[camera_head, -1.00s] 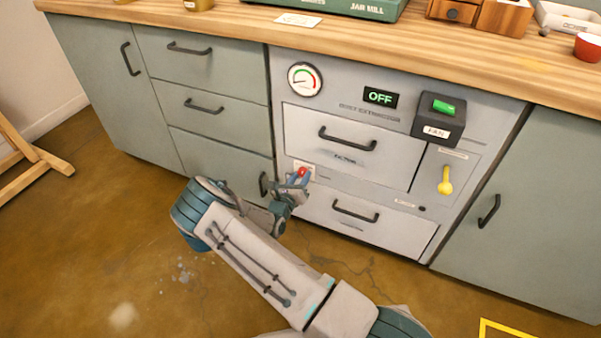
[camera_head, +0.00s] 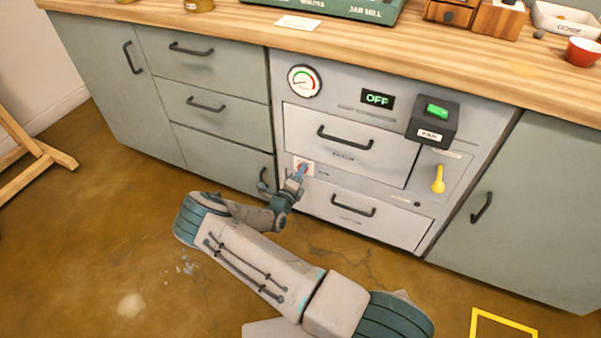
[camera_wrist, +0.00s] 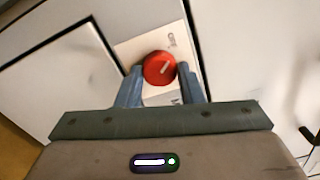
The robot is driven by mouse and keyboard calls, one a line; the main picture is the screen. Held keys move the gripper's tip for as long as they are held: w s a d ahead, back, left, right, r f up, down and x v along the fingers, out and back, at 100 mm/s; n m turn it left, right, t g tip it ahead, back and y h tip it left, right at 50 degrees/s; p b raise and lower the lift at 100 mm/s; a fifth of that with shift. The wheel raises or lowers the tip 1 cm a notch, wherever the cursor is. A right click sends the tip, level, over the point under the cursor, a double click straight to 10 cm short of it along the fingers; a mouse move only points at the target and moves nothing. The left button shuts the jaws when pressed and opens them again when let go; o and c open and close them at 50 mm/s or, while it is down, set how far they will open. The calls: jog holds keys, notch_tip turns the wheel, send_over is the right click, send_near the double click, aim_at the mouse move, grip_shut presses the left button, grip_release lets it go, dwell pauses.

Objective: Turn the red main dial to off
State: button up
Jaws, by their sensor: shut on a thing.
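The red main dial (camera_wrist: 159,68) sits on a pale square plate (camera_wrist: 128,50) on the front of the grey unit. In the head view the dial is mostly hidden by my gripper (camera_head: 299,172).
The unit also carries a round gauge (camera_head: 304,81), a display reading OFF (camera_head: 378,99), a black FAN box with a green switch (camera_head: 433,120) and a yellow lever (camera_head: 438,179). Drawer handles (camera_head: 346,138) stick out near the dial. The floor (camera_head: 110,240) is clear.

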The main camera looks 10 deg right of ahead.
jog(key=shift+d+n, duration=0.1)
jog(key=shift+n, duration=0.5)
jog(key=o, duration=1)
jog(key=shift+d, duration=0.1)
jog(key=p+v, duration=0.3)
jog(key=v, duration=1.1)
jog(key=shift+r, duration=0.1)
